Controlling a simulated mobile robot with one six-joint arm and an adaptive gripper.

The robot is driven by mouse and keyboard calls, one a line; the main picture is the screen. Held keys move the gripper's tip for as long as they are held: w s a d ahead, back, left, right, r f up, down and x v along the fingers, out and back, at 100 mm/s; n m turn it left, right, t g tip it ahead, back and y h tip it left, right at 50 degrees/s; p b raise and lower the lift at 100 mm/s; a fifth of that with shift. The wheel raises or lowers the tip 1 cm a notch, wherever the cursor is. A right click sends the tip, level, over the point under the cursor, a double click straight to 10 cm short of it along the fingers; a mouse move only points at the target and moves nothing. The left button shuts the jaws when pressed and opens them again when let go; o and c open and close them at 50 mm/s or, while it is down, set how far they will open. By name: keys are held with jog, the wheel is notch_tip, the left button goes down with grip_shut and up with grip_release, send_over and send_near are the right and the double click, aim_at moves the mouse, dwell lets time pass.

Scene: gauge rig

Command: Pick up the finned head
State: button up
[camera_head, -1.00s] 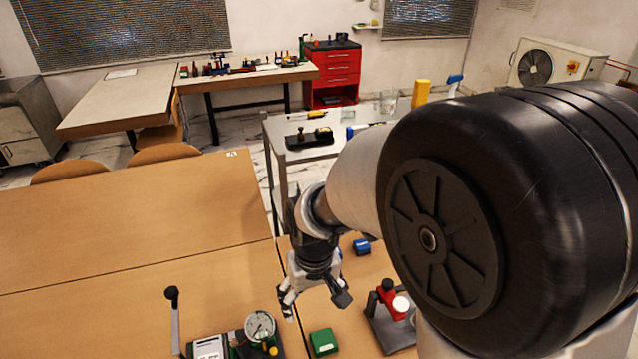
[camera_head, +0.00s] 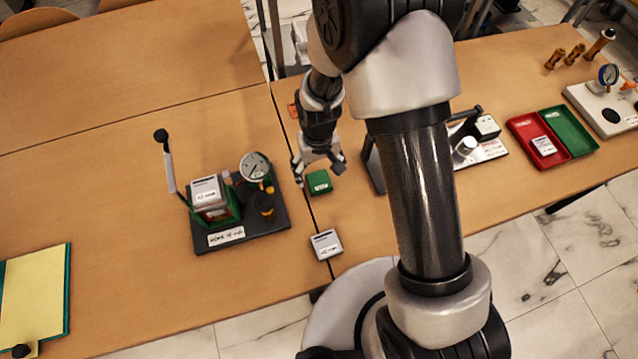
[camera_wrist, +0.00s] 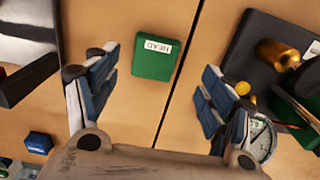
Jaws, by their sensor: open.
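A small green block (camera_head: 318,182) with a white label lies on the wooden table, close to a seam between table tops. In the wrist view the block (camera_wrist: 155,57) reads "HEAD". No fins can be made out on it. My gripper (camera_head: 318,173) hangs over the table just behind the block in the head view. In the wrist view my gripper (camera_wrist: 160,80) is open and empty, with its fingers spread to either side of the block's line. The block is ahead of the fingertips and looks apart from them.
A dark-based gauge rig (camera_head: 275,222) with a dial (camera_head: 255,167) stands left of the block. A grey labelled block (camera_head: 325,244) lies nearer. A blue block (camera_wrist: 38,143) is at the wrist view's left. Red (camera_head: 527,133) and green (camera_head: 569,130) trays lie farther right.

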aim_at(319, 182)
jog(key=f+b, duration=0.1)
jog(key=f, duration=0.3)
jog(key=f+b, duration=0.1)
jog(key=f, duration=0.1)
jog(key=shift+w+d+f+b, duration=0.2)
jog(key=shift+w+f+b, duration=0.1)
jog(key=shift+w+b, duration=0.1)
jog(key=shift+r, duration=0.1)
jog(key=shift+c, duration=0.6)
jog(key=c, duration=1.2)
jog(key=shift+o, duration=0.2)
jog(key=shift+r, duration=0.1)
notch_tip(319, 182, up, 19)
jog(key=p, duration=0.7)
jog(key=d+r+m, duration=0.2)
jog(key=d+m, duration=0.1)
jog(key=d, duration=0.9)
jog(key=shift+d+r, duration=0.15)
jog(key=shift+d, duration=0.05)
jog(key=shift+a, duration=0.1)
